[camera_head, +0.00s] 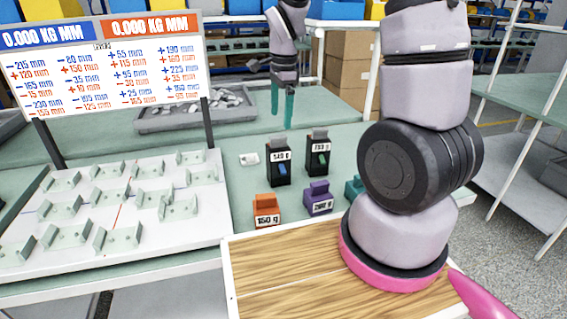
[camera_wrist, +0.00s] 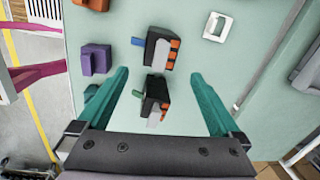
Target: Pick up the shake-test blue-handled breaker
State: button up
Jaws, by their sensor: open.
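The blue-handled breaker (camera_head: 278,164) is a black upright block with a white label and a blue lever, on the green bench. In the wrist view this breaker (camera_wrist: 158,52) lies beyond my fingertips, its blue lever pointing left. A similar green-handled breaker (camera_head: 318,150) stands just to its right. In the wrist view the green-handled one (camera_wrist: 156,97) appears between my fingers, nearer the palm. My gripper (camera_head: 282,119) has teal fingers spread wide and hangs above and behind the breakers, touching neither. It also shows empty in the wrist view (camera_wrist: 159,74).
Orange (camera_head: 266,211), purple (camera_head: 318,200) and teal (camera_head: 354,187) blocks stand in front of the breakers. A small white part (camera_head: 249,159) lies to the left. A white board with brackets (camera_head: 90,255) and a sign (camera_head: 105,70) occupy the left. A grey tray (camera_head: 160,122) lies behind.

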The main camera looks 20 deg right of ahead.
jog(key=m, duration=0.1)
send_over(281, 146)
jog(key=shift+g, duration=0.3)
jog(key=f, duration=0.2)
jog(key=w+f, duration=0.1)
jog(key=f, duration=0.1)
jog(key=shift+f, duration=0.15)
notch_tip(281, 146, down, 5)
jog(key=shift+f, duration=0.15)
jog(key=shift+w+a+f, duration=0.1)
jog(key=shift+a+f, duration=0.1)
jog(key=shift+f, duration=1.2)
jog(key=shift+a+f, duration=0.15)
jog(key=shift+f, duration=1.2)
grip_shut()
